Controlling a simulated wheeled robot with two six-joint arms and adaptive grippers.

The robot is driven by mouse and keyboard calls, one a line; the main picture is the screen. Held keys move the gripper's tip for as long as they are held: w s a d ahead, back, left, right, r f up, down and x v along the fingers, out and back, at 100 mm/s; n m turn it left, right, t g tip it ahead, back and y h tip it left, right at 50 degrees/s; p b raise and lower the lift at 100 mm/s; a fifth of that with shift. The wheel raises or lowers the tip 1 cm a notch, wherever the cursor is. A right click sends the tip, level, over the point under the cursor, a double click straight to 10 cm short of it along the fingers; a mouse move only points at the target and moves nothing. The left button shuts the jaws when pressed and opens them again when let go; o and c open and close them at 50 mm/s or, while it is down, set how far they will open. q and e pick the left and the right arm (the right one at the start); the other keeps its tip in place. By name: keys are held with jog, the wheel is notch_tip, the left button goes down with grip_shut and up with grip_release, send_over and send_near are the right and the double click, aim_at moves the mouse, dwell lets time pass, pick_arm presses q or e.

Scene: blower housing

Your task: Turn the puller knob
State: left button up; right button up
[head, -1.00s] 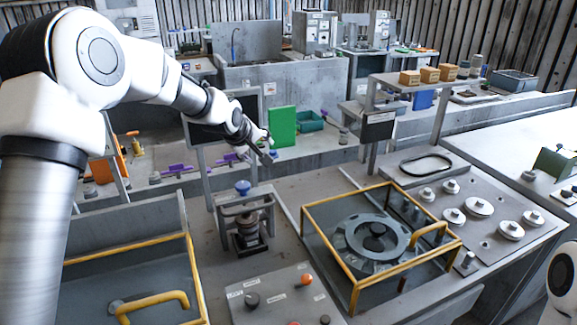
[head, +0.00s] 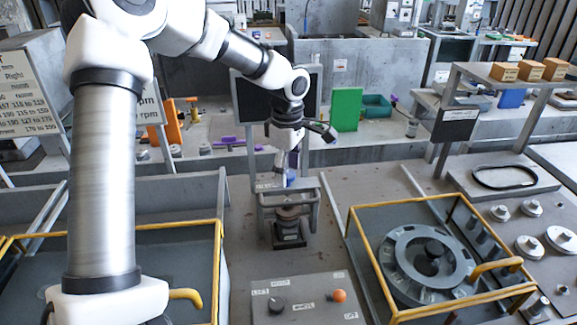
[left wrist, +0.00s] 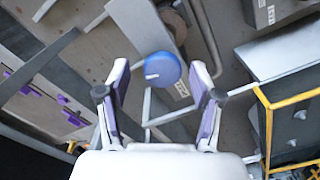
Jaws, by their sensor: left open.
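The blue puller knob (head: 291,178) tops a grey puller frame (head: 263,212) over a dark bearing-like part (head: 289,220) on the bench. My left gripper (head: 284,168) hangs at the knob and partly covers it in the head view. In the left wrist view the round blue knob (left wrist: 162,70), with a white mark, shows between the two open fingertips of my left gripper (left wrist: 160,80). No finger visibly touches it, and the depth between them is hard to tell. My right gripper is not in view.
A yellow-edged guard box (head: 360,235) with a round housing stands right of the puller. Another yellow-edged box (head: 219,250) is at left. A control panel (head: 310,295) with knobs lies in front. A screen (head: 250,100) stands behind the gripper.

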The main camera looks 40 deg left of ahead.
pick_arm(q)
jog(key=shift+s+d+r, duration=0.1)
jog(key=c, duration=1.1)
jog(key=shift+c, duration=0.2)
jog(key=shift+m, duration=0.4)
jog(key=m+p, duration=0.2)
jog(key=m, duration=0.2)
jog(key=shift+s+r, duration=0.1)
jog(key=m+p, duration=0.2)
jog(key=m, duration=0.3)
jog(key=m+p, duration=0.3)
jog(key=m, duration=0.1)
jog(key=shift+m+p, duration=0.95)
jog(key=shift+m, duration=1.25)
